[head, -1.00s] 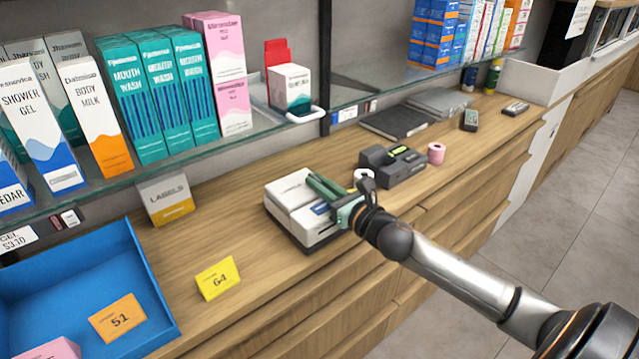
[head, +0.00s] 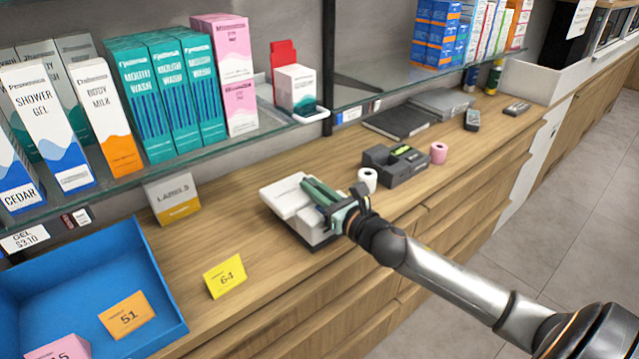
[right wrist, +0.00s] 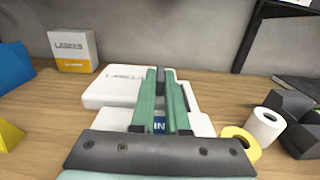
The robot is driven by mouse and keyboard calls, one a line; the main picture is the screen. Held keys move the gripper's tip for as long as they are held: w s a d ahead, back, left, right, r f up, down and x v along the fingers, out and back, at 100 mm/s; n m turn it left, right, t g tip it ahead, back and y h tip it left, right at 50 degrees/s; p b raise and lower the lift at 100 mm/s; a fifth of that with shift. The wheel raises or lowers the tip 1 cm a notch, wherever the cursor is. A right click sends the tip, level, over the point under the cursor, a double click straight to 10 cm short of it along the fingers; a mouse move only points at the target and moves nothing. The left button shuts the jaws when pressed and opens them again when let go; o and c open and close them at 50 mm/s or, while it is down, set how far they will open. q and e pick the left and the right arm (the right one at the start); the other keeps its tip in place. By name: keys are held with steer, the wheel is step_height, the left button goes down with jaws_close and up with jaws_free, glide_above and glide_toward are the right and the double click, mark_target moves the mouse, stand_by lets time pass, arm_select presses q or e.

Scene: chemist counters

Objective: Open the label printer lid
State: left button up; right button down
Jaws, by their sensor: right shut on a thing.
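The label printer (head: 312,231) is a white box with a dark base on the wooden counter; it also shows in the right wrist view (right wrist: 112,119). Its white lid (head: 284,195) looks raised and tilted above the body, and shows as a white slab in the right wrist view (right wrist: 108,92). My right gripper (head: 318,192), with green fingers, reaches over the printer from the right and is shut on the lid. The fingers (right wrist: 163,84) hide the exact grip point. My left gripper is not in view.
A labels box (head: 172,198) stands behind left, and a yellow 64 card (head: 226,276) lies in front. A blue tray (head: 165,300) is at left. A white roll (head: 367,180), a dark grey device (head: 395,166) and a pink roll (head: 438,153) stand right. A glass shelf (head: 225,145) overhangs the back.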

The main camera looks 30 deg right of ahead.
mark_target(280, 210)
steer(key=a, duration=0.2)
steer(key=a+p, duration=0.1)
steer(key=a, duration=0.2)
steer(key=a+p, duration=0.1)
steer(key=a, duration=0.2)
steer(key=shift+s+a, duration=0.25)
steer(key=shift+s, duration=0.05)
steer(key=shift+a, duration=0.4)
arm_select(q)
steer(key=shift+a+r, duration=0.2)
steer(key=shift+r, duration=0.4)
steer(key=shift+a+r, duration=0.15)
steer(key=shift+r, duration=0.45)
arm_select(e)
steer(key=c, duration=0.9)
jaws_free()
steer(key=shift+s, duration=0.1)
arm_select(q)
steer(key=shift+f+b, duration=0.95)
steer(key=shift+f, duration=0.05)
arm_select(e)
steer(key=shift+s+d, duration=0.2)
steer(key=shift+s, duration=1.85)
steer(key=shift+s+d, duration=0.15)
steer(key=shift+s, duration=1.95)
steer(key=shift+s+d, duration=0.2)
steer(key=shift+s, duration=1.85)
